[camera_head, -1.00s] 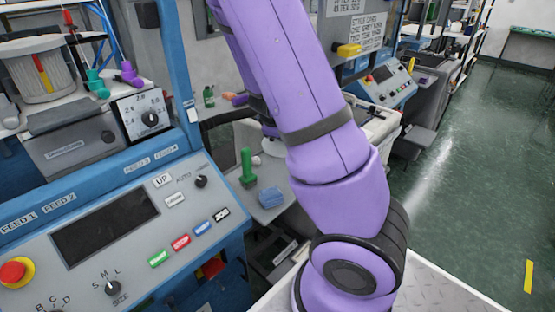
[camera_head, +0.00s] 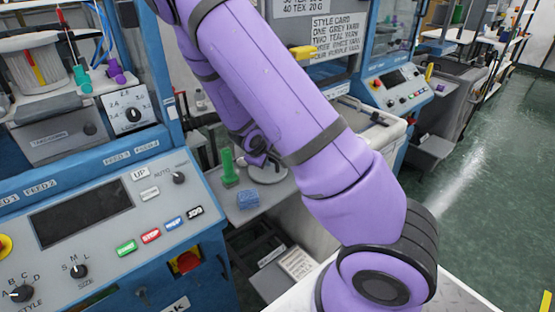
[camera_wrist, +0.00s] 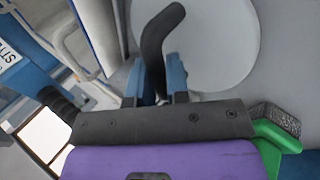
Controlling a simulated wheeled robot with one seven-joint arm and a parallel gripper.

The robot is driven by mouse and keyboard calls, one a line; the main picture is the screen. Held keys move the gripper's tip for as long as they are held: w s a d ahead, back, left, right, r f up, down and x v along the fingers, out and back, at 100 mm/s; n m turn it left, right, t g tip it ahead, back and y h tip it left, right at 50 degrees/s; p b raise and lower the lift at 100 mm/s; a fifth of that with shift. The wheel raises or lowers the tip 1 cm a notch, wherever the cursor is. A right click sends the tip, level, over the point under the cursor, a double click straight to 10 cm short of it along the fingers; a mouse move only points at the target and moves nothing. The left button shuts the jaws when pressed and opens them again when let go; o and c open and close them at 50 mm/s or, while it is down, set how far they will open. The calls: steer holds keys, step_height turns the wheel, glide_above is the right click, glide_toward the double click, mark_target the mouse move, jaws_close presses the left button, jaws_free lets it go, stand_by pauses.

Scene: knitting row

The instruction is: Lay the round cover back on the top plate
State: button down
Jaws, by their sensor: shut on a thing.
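My gripper (camera_wrist: 156,80), with blue fingers, is shut on a black curved handle (camera_wrist: 160,32) in the wrist view. A pale grey round disc, seemingly the round cover (camera_wrist: 212,45), lies right behind the handle; the join between them is hidden. In the head view a grey round disc (camera_head: 270,173) shows below my wrist, over the grey shelf (camera_head: 272,199). I cannot tell whether it touches the surface under it, nor pick out the top plate for sure. My purple arm hides part of this area, and my fingers are not clear in the head view.
A green upright object (camera_head: 229,168) and a blue block (camera_head: 248,199) stand close left of the disc. The green object also shows near my gripper in the wrist view (camera_wrist: 272,142). The blue control panel (camera_head: 100,210) is at left. Open floor (camera_head: 490,160) lies right.

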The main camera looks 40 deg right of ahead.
steer(key=shift+f, duration=0.25)
steer(key=c, duration=1.1)
jaws_free()
steer(key=shift+r, duration=0.1)
